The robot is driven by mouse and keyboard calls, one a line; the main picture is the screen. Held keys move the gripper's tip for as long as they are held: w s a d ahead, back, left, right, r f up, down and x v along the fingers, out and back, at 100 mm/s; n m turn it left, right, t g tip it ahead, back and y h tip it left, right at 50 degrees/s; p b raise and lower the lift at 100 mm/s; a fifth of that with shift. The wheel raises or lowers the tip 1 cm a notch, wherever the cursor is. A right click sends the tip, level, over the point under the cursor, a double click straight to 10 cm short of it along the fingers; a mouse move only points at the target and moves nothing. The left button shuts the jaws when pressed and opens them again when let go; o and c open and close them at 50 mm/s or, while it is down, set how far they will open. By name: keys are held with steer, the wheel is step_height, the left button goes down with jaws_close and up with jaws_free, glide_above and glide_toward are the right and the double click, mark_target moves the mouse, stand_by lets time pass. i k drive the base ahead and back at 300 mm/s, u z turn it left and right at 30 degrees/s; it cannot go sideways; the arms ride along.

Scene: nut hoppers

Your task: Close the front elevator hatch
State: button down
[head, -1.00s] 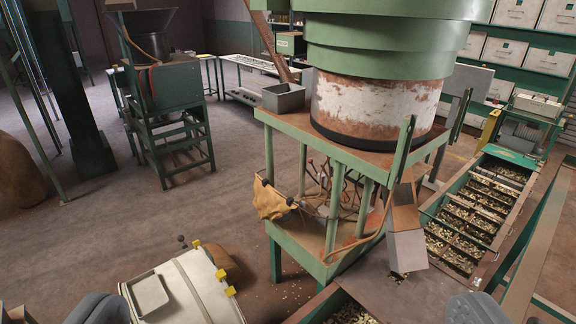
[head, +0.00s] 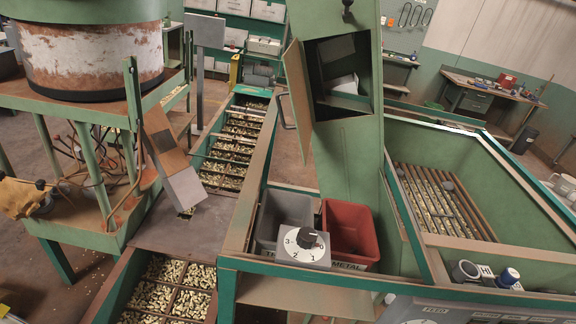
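The elevator is a tall green column (head: 352,150) right of the picture's middle. A square dark opening (head: 343,103) is in its front, with grey and white parts visible inside. The hatch door (head: 299,88) stands open, swung out to the left of the opening. Its inner face looks tan, and a thin dark handle (head: 284,111) sticks out on its left. My gripper is not in view.
A grey bin (head: 268,225) and a red bin (head: 352,262) stand below the opening, behind a numbered dial (head: 302,246) and a green rail. A green hopper (head: 490,185) with a slatted bottom is at right. Nut trays (head: 238,142) lie left of the column.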

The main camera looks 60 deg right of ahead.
mark_target(292, 60)
steer(key=k, duration=0.95)
steer(key=z, duration=0.55)
steer(key=i, duration=1.5)
steer(key=u, duration=0.5)
